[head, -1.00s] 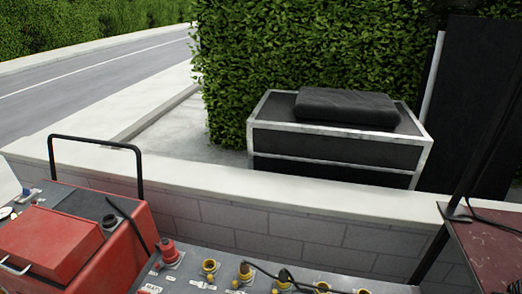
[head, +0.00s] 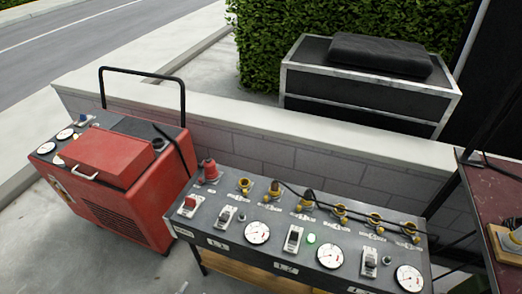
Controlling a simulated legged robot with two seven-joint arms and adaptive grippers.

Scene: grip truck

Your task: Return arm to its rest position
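Neither of my arms and neither gripper shows in the head view. A grey control panel (head: 270,212) on a stand is in front of a low wall. It has several round white gauges, switches, a lit green lamp (head: 311,238), a red plug (head: 209,171) and several yellow sockets with black cables. A red generator (head: 119,180) with a black handle bar stands to the left of the panel.
A low white-topped block wall (head: 255,126) runs behind the panel. Beyond it are a black case (head: 365,84) with a dark cushion on top, a hedge (head: 262,40) and a road. A dark red table (head: 500,205) is at the right edge. Bare pavement lies at lower left.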

